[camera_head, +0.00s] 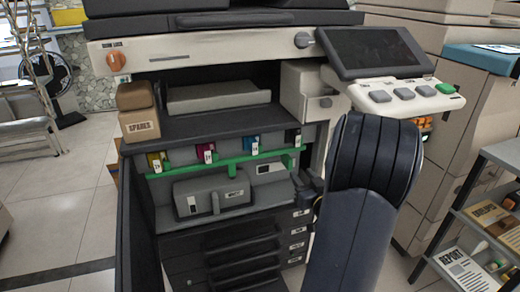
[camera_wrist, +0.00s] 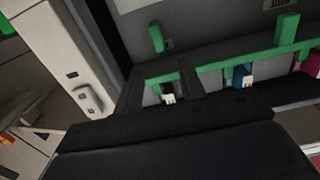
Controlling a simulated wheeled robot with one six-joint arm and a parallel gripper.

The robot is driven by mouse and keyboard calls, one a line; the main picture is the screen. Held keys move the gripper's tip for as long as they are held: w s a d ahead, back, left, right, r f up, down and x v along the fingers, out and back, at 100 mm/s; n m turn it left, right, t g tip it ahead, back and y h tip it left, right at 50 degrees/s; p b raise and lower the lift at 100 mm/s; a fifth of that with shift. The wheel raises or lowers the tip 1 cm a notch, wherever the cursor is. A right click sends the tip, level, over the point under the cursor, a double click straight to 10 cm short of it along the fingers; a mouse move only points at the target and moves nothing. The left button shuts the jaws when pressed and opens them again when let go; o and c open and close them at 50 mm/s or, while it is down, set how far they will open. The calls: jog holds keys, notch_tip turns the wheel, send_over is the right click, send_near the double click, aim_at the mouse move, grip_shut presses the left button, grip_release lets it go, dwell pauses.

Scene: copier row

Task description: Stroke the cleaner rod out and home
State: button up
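No part is clearly marked as the cleaner rod. A small green tab (camera_wrist: 156,36) with a dark base stands apart from the green bar (camera_wrist: 215,63) in the wrist view and may be its end. In the head view the green bar (camera_head: 215,165) runs across the copier's open front below the toner cartridges. My gripper (camera_wrist: 160,84) shows as two dark fingers, spread apart and empty, with the bar and the black cartridge's white tag (camera_wrist: 168,98) seen between them. In the head view my gripper (camera_head: 308,190) is at the right of the opening, partly hidden by my arm.
The copier's front door (camera_head: 140,235) hangs open at the left. A spares box (camera_head: 138,110) sits on the ledge. The control panel (camera_head: 375,55) overhangs at the right. A grey shelf (camera_head: 475,190) stands at the far right.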

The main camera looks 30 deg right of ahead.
aim_at(291, 161)
jog(key=x, duration=1.1)
jog(key=shift+a+r+p, duration=0.1)
jog(key=shift+r+p, duration=0.05)
jog(key=shift+p, duration=0.2)
jog(key=shift+c, duration=0.6)
grip_shut()
